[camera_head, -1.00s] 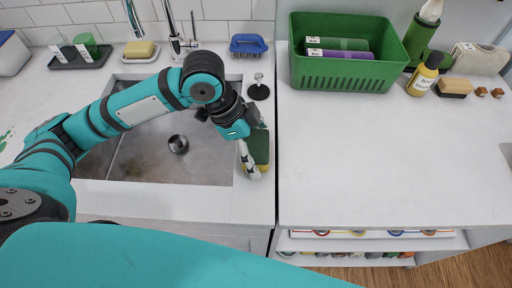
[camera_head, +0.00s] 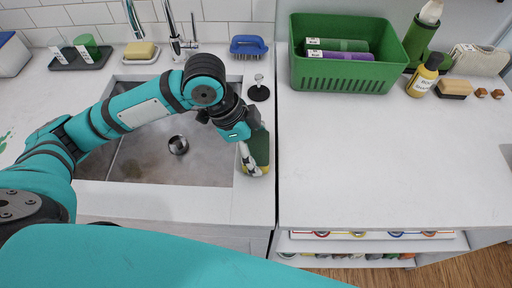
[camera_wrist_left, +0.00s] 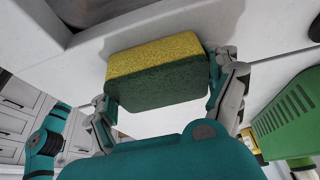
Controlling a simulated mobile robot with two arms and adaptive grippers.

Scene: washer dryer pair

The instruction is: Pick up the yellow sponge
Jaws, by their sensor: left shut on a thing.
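The yellow sponge (camera_wrist_left: 155,62) is a block with a yellow layer and a dark green layer. In the wrist view it sits between the two fingers of my left gripper (camera_wrist_left: 163,88), one finger at each end. In the head view my left gripper (camera_head: 253,150) is over the counter at the right edge of the sink, shut on the sponge. The sponge's green face (camera_head: 260,148) shows there, with a little yellow at its lower end; the gripper hides the rest. I cannot tell from the head view how far it is off the counter. My right gripper is not in view.
The sink (camera_head: 205,160) lies left of the sponge, with a small black stopper (camera_head: 259,92) behind. A blue brush (camera_head: 248,46) and a soap dish (camera_head: 141,56) stand at the back. A green bin (camera_head: 345,75) is at the back right. The right counter's front is clear.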

